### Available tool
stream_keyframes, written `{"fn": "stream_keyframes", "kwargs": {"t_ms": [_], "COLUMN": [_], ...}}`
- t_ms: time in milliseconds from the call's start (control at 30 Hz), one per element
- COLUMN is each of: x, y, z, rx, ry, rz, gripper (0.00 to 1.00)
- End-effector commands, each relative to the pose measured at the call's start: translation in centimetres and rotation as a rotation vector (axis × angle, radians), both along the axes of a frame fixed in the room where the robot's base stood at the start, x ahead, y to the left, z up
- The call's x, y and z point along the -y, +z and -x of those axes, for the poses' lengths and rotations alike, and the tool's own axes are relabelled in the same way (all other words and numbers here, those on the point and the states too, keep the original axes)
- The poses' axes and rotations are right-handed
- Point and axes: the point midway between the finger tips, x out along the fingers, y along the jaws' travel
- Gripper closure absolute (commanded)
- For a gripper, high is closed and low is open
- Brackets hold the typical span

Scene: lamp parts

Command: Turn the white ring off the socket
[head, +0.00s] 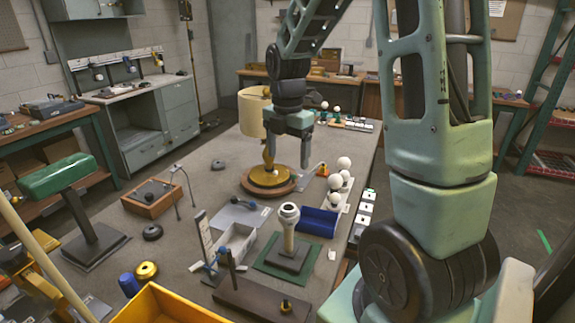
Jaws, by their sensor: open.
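A cream-white socket (289,234) stands upright on a dark block, which rests on a green mat (262,264) near the middle front of the table. The white ring (289,210) appears as the wider collar around its top; at this size I cannot make out its thread or exact seat. My gripper (288,158) points down with its fingers apart and nothing visible between them. In the picture it is above and behind the socket, close to the brass lamp, and not touching the ring.
The lamp has a cream shade (253,112) and a brass base (267,177). A grey bin (238,245) is left, a yellow bin (165,305) in front.

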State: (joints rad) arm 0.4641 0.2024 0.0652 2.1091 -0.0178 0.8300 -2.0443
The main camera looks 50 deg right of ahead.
Motion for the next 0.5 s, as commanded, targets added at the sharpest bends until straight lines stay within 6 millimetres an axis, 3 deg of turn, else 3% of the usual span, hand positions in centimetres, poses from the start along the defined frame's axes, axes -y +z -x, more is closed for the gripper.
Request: {"fn": "stream_keyframes", "kwargs": {"t_ms": [167, 500], "x": [0.0, -0.1], "y": [-2.0, -8.4], "z": [0.1, 0.1], "rx": [-0.005, -0.007], "ry": [0.005, 0.005], "rz": [-0.002, -0.002], "gripper": [0.22, 0.22]}}
